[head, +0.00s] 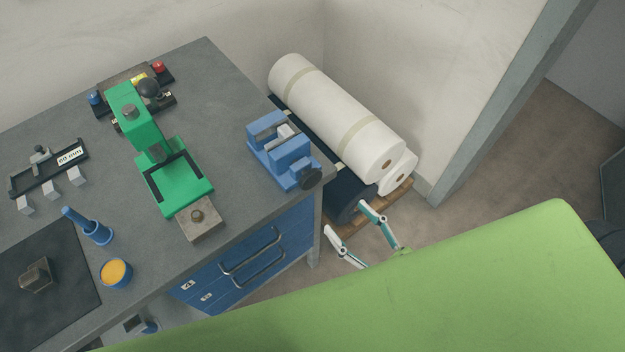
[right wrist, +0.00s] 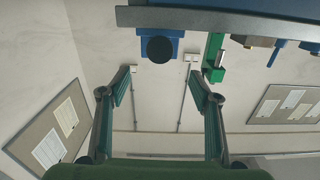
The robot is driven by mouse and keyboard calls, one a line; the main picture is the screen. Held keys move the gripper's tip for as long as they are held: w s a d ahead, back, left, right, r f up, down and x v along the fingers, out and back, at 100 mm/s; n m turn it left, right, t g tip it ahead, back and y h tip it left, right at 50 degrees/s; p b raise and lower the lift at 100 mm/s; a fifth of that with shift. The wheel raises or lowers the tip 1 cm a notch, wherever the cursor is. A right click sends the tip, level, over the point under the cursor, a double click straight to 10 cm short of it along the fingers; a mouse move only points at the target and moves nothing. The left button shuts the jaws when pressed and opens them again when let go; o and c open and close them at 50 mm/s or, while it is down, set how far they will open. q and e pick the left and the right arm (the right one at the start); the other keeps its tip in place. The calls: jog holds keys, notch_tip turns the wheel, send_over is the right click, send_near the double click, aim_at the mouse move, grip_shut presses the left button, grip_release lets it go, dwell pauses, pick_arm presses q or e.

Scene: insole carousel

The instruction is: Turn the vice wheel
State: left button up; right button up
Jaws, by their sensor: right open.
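The blue vice (head: 288,157) stands at the right end of the grey workbench, with a pale block between its jaws. Its dark round wheel (head: 311,179) faces the bench's front right edge. In the right wrist view the wheel (right wrist: 159,49) appears face-on, in front of the blue vice body (right wrist: 143,45). My right gripper (head: 347,218) is open and empty, off the bench edge and below the wheel in the head view. In the right wrist view its fingertips (right wrist: 162,72) are spread wide, apart from the wheel. My left gripper is not in view.
A green press (head: 178,188) stands left of the vice on the bench (head: 230,100). White rolls (head: 340,115) and a dark roll lie beyond the bench's right end. Blue drawers (head: 240,275) with handles are below the benchtop. A yellow-filled cup (head: 116,272) is near the front edge.

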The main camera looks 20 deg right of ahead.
aim_at(313, 181)
jog(key=p+x, duration=0.2)
jog(key=x, duration=0.8)
jog(key=shift+w+a, duration=0.1)
jog(key=shift+w, duration=0.2)
jog(key=shift+w+a, duration=0.2)
jog(key=shift+w, duration=0.3)
jog(key=c, duration=1.1)
